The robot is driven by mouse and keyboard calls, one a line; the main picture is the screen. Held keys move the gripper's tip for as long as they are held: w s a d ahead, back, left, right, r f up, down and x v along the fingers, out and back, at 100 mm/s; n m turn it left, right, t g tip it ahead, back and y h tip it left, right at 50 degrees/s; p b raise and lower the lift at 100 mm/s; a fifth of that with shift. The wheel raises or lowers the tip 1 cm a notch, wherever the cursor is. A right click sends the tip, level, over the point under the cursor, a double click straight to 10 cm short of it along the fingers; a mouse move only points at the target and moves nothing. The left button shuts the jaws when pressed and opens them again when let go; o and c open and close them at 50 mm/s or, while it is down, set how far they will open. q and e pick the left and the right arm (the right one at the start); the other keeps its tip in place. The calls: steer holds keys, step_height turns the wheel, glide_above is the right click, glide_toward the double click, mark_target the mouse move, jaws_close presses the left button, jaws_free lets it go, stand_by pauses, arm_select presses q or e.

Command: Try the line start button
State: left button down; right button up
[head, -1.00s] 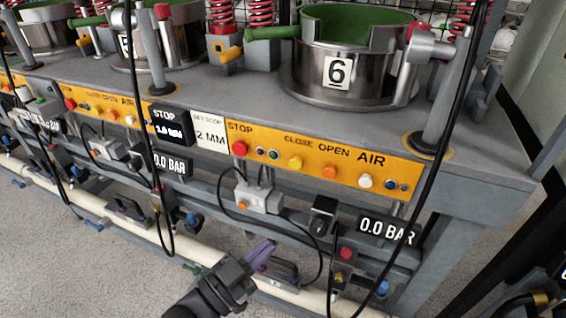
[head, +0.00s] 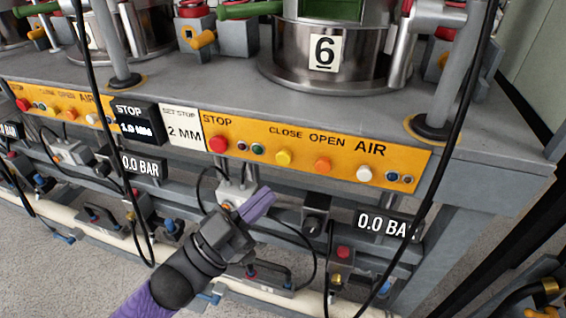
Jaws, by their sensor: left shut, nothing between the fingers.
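An orange control panel (head: 300,133) runs along the front of the station marked 6. It carries a large red STOP button (head: 218,144), a small dark button (head: 241,146), a small green button (head: 257,149), a yellow CLOSE button (head: 284,157), an orange OPEN button (head: 323,165) and a white AIR button (head: 364,174). I see no label reading line start. My left gripper (head: 262,203) comes from below with its purple fingers shut and empty. Its tips are below the panel in the picture, under the yellow button, apart from all buttons. My right gripper is not in view.
Steel press 6 (head: 290,70) stands on the grey bench (head: 480,120). A pressure display (head: 385,224) reads 0.0 BAR. Black cables hang before the bench. A grey box (head: 232,195), valves and a pale pipe (head: 60,212) lie behind or beside my left gripper.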

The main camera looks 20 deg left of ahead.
mark_target(284, 158)
arm_select(q)
steer(key=w+b, duration=0.1)
steer(key=w, duration=0.4)
stand_by(0.9)
steer(key=shift+w, duration=0.15)
stand_by(1.0)
steer(key=shift+w+d, duration=0.1)
steer(key=shift+w, duration=0.2)
